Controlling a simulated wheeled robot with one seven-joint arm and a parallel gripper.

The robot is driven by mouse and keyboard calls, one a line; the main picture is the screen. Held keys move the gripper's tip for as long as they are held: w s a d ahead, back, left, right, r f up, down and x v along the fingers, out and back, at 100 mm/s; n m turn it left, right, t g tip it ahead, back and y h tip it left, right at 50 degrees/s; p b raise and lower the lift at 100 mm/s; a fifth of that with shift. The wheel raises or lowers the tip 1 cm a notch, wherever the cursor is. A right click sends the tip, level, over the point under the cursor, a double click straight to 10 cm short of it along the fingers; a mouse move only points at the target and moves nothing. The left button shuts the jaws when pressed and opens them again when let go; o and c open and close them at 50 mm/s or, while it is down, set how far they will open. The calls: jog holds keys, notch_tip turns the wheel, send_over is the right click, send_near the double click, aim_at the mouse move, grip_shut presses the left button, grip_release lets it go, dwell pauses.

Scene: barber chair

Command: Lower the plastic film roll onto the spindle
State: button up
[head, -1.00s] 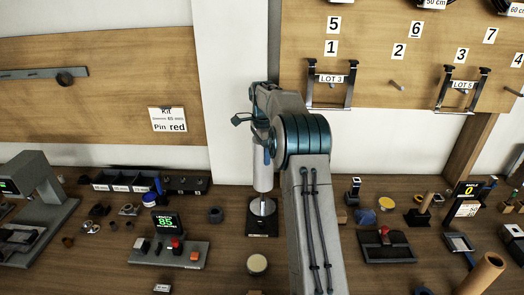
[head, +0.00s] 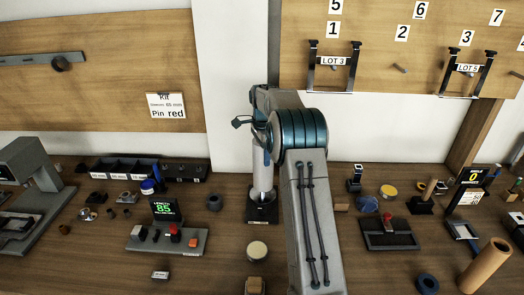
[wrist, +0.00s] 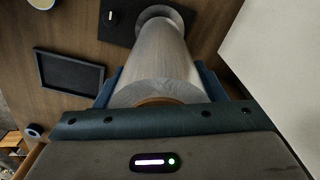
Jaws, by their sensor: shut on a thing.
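The plastic film roll (head: 262,176) is a pale grey upright cylinder in the head view. It also fills the middle of the wrist view (wrist: 163,62). My gripper (wrist: 160,92) is shut on the roll near its upper end, with a blue finger on each side. The spindle stand (head: 262,213) has a dark square base and a light disc, directly under the roll. In the wrist view the disc (wrist: 176,14) shows past the roll's far end. The spindle pin is mostly hidden, and I cannot tell whether the roll touches the disc.
A control box with a green "85" display (head: 165,210) stands left of the stand. A round pale-topped thing (head: 257,250) is in front. A dark tray (head: 388,233) lies right of my arm. A white wall column (head: 235,90) rises close behind.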

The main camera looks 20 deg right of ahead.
jog(key=shift+s+f+b, duration=0.2)
jog(key=shift+f+b, duration=0.8)
jog(key=shift+f, duration=1.15)
jog(key=o, duration=1.9)
jog(key=shift+s+f, duration=0.1)
jog(key=shift+s, duration=0.05)
jog(key=r, duration=1.6)
jog(key=shift+w+r, duration=0.2)
